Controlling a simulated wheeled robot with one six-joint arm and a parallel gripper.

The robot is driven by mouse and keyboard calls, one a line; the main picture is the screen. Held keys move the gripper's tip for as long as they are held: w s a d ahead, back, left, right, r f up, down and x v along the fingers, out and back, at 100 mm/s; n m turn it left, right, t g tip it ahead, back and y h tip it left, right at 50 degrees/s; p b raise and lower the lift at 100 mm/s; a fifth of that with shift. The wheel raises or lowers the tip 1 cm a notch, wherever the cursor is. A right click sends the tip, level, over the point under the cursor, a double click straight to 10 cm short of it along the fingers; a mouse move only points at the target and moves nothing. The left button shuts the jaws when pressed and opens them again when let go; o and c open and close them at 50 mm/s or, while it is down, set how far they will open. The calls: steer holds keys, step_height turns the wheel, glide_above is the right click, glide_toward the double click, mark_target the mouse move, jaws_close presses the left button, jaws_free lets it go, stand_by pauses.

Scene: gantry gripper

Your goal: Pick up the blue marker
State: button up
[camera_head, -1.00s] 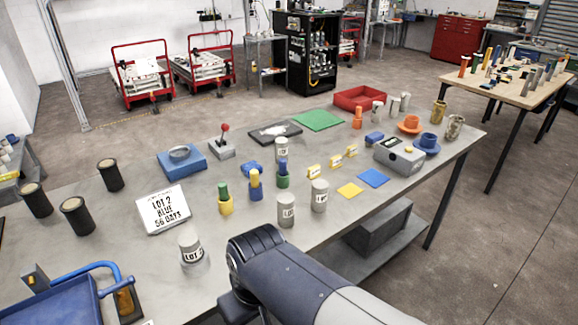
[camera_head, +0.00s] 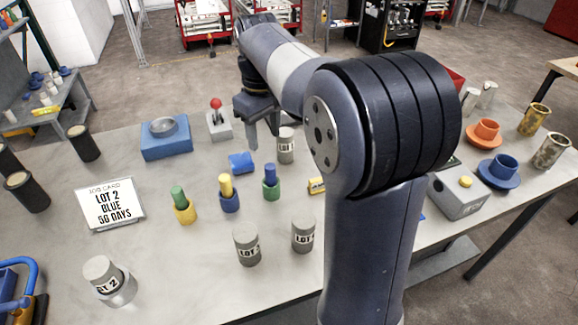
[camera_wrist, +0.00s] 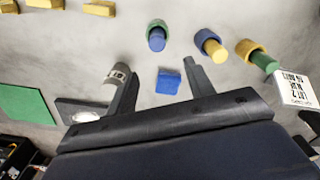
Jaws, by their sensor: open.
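A blue upright cylinder, which looks like the blue marker (camera_head: 270,174), stands in a green cup (camera_head: 271,190) on the grey table. In the wrist view the blue marker (camera_wrist: 157,40) is near the top centre, beyond my fingertips. My gripper (camera_head: 262,136) is open and empty above the table, behind the marker in the head view. In the wrist view my gripper (camera_wrist: 160,80) has its fingers spread, with a small blue block (camera_wrist: 168,82) on the table showing between them. The block (camera_head: 241,162) is left of the marker in the head view.
A yellow cylinder in a blue cup (camera_head: 229,202) and a green one in a yellow cup (camera_head: 184,212) stand left of the marker. A grey labelled can (camera_head: 285,146) is close behind.

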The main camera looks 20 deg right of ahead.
mark_target(270, 166)
step_height(270, 166, down, 5)
steer(key=shift+f, duration=0.15)
steer(key=shift+s+d+f, duration=0.1)
steer(key=shift+f, duration=0.8)
steer(key=shift+s+d+f, duration=0.15)
steer(key=shift+f, duration=0.75)
steer(key=shift+s+d+f, duration=0.1)
steer(key=shift+f, duration=0.8)
steer(key=c, duration=1.1)
